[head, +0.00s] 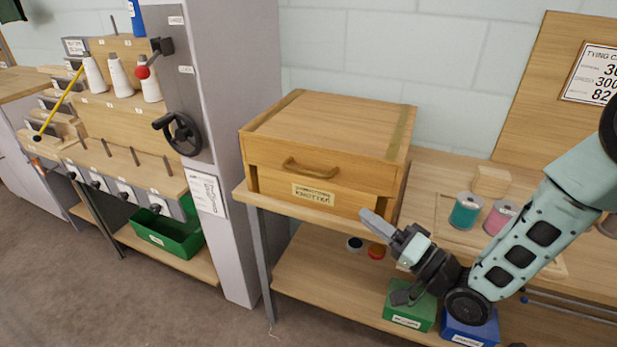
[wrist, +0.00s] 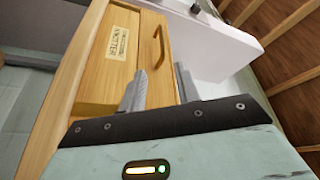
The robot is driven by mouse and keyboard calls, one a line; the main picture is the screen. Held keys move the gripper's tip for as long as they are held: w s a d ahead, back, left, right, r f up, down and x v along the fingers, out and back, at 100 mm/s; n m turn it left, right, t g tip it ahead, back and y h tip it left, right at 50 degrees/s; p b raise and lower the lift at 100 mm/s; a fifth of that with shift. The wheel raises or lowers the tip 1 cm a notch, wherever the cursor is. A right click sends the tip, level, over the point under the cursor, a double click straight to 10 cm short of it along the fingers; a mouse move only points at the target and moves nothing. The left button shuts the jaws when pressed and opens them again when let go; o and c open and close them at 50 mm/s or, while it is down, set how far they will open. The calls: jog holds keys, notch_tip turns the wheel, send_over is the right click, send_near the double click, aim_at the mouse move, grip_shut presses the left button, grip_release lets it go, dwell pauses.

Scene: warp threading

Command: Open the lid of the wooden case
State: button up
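The wooden case (head: 335,125) sits on the bench with its lid down flat. A curved wooden handle (head: 309,169) is on its front, above a paper label (head: 313,194). My gripper (head: 372,220) is in front of the case's lower right corner, below and to the right of the handle. In the wrist view, the two grey fingers (wrist: 160,85) are apart with nothing between them. The case front (wrist: 105,65) lies beyond them, with the handle (wrist: 152,47) past the fingertips, apart from them.
A grey machine column (head: 220,130) with a handwheel stands left of the case. Teal (head: 466,211) and pink (head: 500,216) spools stand on the bench to the right. Green (head: 410,308) and blue (head: 469,328) bins sit on the shelf below my arm. A blue-white wall is behind.

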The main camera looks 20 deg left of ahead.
aim_at(308, 171)
jog(key=p+x, duration=0.2)
jog(key=x, duration=1.5)
jog(key=shift+a+r, duration=0.15)
jog(key=shift+r, duration=0.05)
grip_shut()
